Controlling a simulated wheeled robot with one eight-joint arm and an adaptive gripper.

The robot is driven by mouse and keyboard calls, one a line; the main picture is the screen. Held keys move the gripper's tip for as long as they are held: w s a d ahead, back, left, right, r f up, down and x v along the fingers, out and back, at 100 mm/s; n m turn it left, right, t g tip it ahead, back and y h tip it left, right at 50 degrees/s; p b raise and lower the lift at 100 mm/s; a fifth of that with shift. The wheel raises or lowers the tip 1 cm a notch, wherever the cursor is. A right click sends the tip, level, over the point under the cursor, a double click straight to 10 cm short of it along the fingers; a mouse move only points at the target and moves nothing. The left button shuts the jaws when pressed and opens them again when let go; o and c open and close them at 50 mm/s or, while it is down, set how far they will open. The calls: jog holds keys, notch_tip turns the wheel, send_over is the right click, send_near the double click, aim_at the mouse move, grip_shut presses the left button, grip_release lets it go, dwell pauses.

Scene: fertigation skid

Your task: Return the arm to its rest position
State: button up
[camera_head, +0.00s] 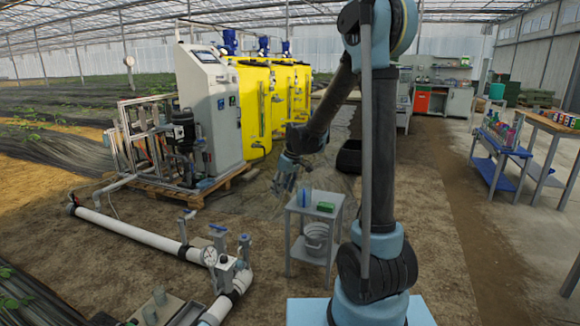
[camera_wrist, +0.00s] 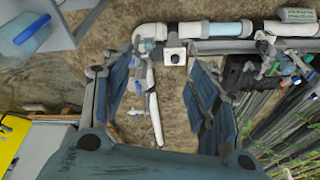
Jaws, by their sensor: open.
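My arm rises from its light blue base and bends out to the left in the head view. My gripper (camera_head: 285,184) hangs at its end, pointing down, above the left of a small grey side table (camera_head: 315,213). In the wrist view my gripper (camera_wrist: 148,72) shows two dark blue fingers spread wide. Nothing is held between them; a white pipe and bare soil show beyond the gap. In the head view the gripper is small, and its finger details are hard to make out.
White piping with a gauge (camera_head: 209,256) runs along the ground left. The skid cabinet (camera_head: 209,105) and yellow tanks (camera_head: 254,108) stand behind. Soil is clear right of my arm.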

jog(key=s+d+r+m+h, duration=0.1)
jog(key=s+d+r+m, duration=0.15)
jog(key=s+d, duration=0.45)
jog(key=s+d+r+m, duration=0.2)
jog(key=s+d+r, duration=0.1)
jog(key=s+d, duration=0.4)
jog(key=s+d+f+m+h, duration=0.1)
jog(key=s+d, duration=0.3)
jog(key=s, duration=0.5)
jog(key=s+d+f+m, duration=0.3)
jog(key=s+f+m, duration=0.1)
jog(key=s, duration=0.6)
jog(key=shift+s+d+f+t+h, duration=0.15)
jog(key=shift+d+f+t+h, duration=0.15)
jog(key=shift+d+h, duration=0.1)
